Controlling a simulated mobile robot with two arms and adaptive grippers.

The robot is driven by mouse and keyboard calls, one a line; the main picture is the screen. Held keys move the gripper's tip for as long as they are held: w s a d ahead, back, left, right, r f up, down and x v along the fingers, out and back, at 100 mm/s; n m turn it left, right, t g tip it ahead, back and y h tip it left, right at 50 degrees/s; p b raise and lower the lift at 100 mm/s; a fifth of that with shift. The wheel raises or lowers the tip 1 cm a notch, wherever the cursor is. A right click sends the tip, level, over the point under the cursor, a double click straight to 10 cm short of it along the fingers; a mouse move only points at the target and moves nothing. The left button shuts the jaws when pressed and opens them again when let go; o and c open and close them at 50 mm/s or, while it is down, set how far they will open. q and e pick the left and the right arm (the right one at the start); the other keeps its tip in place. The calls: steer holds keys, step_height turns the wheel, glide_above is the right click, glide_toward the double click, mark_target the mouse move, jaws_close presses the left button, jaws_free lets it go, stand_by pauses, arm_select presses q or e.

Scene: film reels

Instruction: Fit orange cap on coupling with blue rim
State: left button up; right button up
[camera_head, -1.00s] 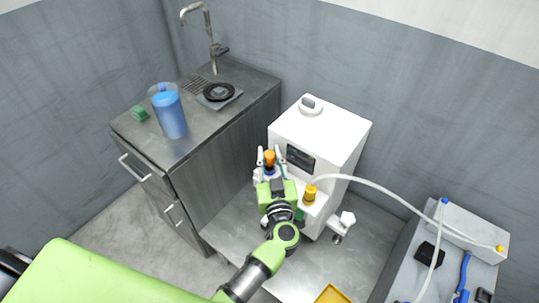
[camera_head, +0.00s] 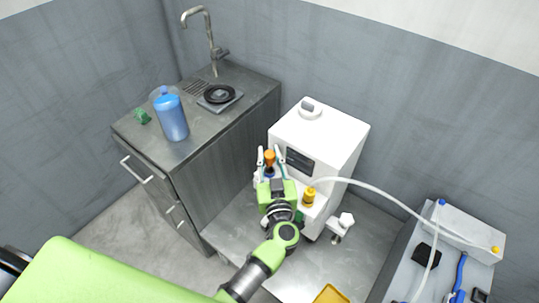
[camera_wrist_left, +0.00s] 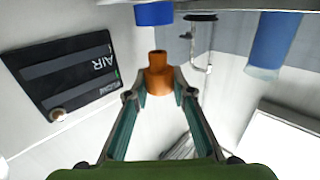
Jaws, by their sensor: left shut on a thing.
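The orange cap (camera_head: 269,158) is between the fingertips of my left gripper (camera_head: 270,156), in front of the white machine's left side. In the left wrist view my gripper (camera_wrist_left: 160,88) is shut on the cap (camera_wrist_left: 158,75), and its narrower end points toward the blue rim (camera_wrist_left: 153,14) of a coupling. A clear gap shows between the cap and the rim, roughly in line. In the head view a bit of blue (camera_head: 269,173) shows just below the cap. The coupling's body is mostly hidden. My right gripper is not in view.
The white machine (camera_head: 318,138) stands close beside the gripper, with a yellow fitting (camera_head: 309,196) and a white hose (camera_head: 380,191). A steel counter (camera_head: 235,116) with a blue jug (camera_head: 172,116) is at left. A yellow tray (camera_head: 331,294) lies in front.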

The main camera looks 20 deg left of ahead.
arm_select(q)
steer(key=shift+p, duration=0.4)
stand_by(0.6)
steer(key=o, duration=0.6)
